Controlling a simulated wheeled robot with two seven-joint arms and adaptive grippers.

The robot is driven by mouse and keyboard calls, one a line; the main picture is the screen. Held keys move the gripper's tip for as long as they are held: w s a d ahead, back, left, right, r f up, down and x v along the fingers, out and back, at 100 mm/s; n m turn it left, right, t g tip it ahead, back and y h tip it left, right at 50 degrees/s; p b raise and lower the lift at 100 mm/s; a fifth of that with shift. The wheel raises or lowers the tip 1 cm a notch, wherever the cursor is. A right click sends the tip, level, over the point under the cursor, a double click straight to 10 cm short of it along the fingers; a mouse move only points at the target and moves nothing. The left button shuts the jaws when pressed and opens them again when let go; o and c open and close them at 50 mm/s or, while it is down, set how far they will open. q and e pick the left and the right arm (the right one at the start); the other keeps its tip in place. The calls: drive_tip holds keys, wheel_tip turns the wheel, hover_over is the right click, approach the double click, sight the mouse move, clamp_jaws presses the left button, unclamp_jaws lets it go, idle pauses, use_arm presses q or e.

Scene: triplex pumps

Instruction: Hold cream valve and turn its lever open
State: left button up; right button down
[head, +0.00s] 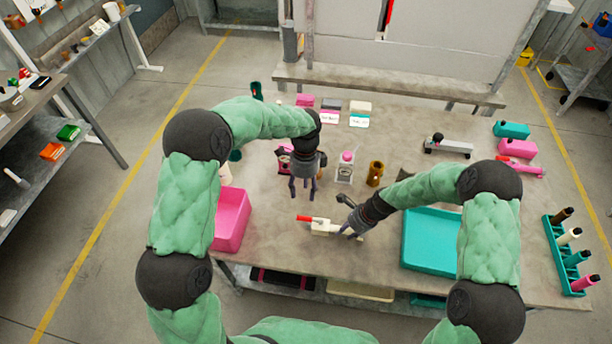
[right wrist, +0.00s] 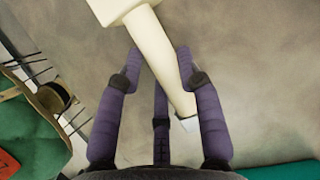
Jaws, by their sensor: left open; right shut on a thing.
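The cream valve (head: 322,227) lies on the table near its front middle, with its red lever (head: 304,218) at the left end. My right gripper (head: 348,233) is shut on the right end of the valve. In the right wrist view the cream body (right wrist: 148,40) runs between the purple fingers of my right gripper (right wrist: 163,75); the red lever is out of that view. My left gripper (head: 304,190) points down, open and empty, above the table behind the valve and apart from it.
A pink bin (head: 231,220) stands at the left and a teal bin (head: 432,240) at the right. Behind are a white-and-pink item (head: 345,165) and a brown cylinder (head: 375,173). A teal rack (head: 568,255) of several cylinders stands at the right edge.

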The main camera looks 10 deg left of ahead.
drive_tip(key=c, duration=0.7)
unclamp_jaws()
drive_tip(key=shift+c, duration=0.2)
drive_tip(key=shift+r, duration=0.1)
